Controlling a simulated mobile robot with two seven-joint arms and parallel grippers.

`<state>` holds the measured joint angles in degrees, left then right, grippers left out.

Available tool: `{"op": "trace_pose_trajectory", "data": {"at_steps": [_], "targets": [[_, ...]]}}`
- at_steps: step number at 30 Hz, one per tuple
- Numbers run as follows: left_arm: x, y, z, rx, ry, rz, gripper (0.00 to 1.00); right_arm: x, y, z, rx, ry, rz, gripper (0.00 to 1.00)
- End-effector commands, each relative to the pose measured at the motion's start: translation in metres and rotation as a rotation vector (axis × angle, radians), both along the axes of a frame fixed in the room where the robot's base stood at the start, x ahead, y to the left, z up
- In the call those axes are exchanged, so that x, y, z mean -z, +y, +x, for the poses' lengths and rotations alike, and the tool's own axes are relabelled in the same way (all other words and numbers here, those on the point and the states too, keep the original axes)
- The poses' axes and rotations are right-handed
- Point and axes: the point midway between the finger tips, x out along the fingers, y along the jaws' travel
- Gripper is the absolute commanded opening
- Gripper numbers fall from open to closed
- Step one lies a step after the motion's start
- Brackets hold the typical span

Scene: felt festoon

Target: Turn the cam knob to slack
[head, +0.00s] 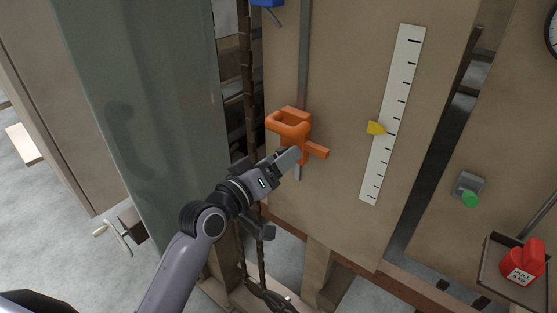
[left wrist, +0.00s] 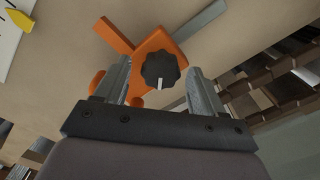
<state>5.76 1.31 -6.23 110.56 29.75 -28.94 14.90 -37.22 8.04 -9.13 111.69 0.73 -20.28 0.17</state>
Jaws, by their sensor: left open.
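The cam knob (left wrist: 160,71) is a black lobed knob with a pale pointer mark, on an orange body (left wrist: 130,55) in the left wrist view. In the head view the orange body (head: 290,122) sits on a grey vertical rail on the tan panel, and the knob is hidden behind my gripper. My left gripper (left wrist: 162,80) is open, with one finger on each side of the knob in the picture. I cannot tell whether the fingers touch it. The left gripper (head: 288,158) reaches the body from lower left in the head view. My right gripper is not in view.
A white scale (head: 402,90) with a yellow pointer (head: 376,128) stands right of the orange body. A dark rope (head: 247,80) hangs left of the panel, beside a greenish sheet (head: 150,110).

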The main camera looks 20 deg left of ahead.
Motion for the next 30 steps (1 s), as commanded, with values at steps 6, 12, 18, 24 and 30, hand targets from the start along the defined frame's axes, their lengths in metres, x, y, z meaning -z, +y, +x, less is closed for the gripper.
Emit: {"op": "trace_pose_trajectory", "data": {"at_steps": [6, 12, 18, 24, 30], "targets": [[0.002, 0.01, -0.026, -0.002, 0.001, 0.002, 0.69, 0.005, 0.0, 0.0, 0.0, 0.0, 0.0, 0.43], [0.002, 0.018, -0.05, 0.0, 0.003, 0.001, 0.69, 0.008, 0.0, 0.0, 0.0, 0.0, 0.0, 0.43], [0.001, 0.023, -0.063, -0.001, 0.001, 0.0, 0.69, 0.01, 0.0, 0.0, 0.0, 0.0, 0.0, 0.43], [0.0, 0.023, -0.064, 0.0, 0.0, -0.001, 0.69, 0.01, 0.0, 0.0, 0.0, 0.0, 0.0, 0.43], [0.0, 0.023, -0.064, 0.0, 0.0, -0.001, 0.69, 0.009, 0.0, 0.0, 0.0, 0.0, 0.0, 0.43]]}}
